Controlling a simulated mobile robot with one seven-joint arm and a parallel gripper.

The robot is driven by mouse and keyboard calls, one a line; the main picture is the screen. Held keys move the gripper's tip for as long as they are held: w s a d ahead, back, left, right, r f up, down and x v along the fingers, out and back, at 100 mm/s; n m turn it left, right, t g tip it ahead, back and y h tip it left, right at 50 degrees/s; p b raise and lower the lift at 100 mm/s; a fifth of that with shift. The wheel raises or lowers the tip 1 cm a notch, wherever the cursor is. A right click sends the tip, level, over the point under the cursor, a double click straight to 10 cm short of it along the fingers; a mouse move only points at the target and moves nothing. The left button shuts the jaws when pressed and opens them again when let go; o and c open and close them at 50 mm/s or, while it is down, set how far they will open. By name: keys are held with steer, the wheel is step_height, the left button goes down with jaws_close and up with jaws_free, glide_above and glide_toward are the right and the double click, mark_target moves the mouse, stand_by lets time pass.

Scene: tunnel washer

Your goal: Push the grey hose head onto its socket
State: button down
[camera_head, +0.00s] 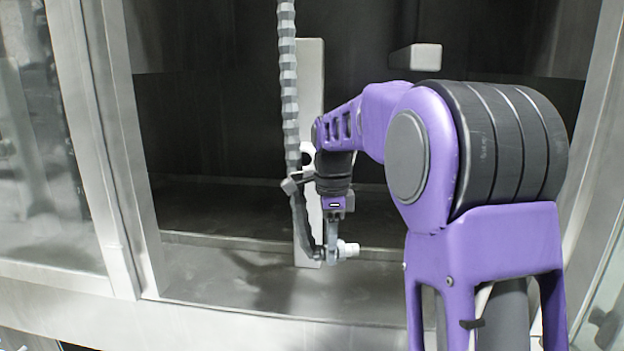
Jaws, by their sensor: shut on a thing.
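My gripper (331,244) points down in front of a pale upright panel, low in the open cabinet. It is shut on the grey hose head (347,250), whose pale, short, round end sticks out to the right of the fingers. The ribbed grey hose (289,95) hangs from above, passes left of my wrist and curves in at the bottom towards the gripper. I cannot make out the socket for certain; my arm covers part of the panel.
A pale block (418,57) sits at the upper right. Metal frame posts (118,150) bound the cabinet. The cabinet floor (215,275) left of the gripper is clear.

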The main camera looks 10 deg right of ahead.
steer(key=s+a+r+n+t+y+b, duration=0.1)
steer(key=s+a+r+n+y, duration=0.25)
steer(key=r+n, duration=0.45)
steer(key=s+a+r+n+t+y+b, duration=0.1)
steer(key=s+a+r+n+y, duration=0.3)
steer(key=r+n, duration=0.45)
steer(key=w+d+y+p, duration=0.1)
steer(key=w+d+p, duration=0.1)
steer(key=w+p, duration=0.3)
steer(key=shift+w+d+p, duration=0.25)
steer(key=shift+w+p, duration=0.05)
steer(key=shift+w, duration=1.85)
steer(key=shift+w+d+r+p, duration=0.2)
steer(key=shift+p, duration=0.55)
stand_by(0.5)
steer(key=shift+w+d+p, duration=0.2)
steer(key=shift+w+p, duration=0.4)
steer(key=shift+w, duration=0.1)
steer(key=shift+w+d+p, duration=0.2)
steer(key=shift+w+p, duration=0.35)
steer(key=shift+w, duration=0.15)
stand_by(0.9)
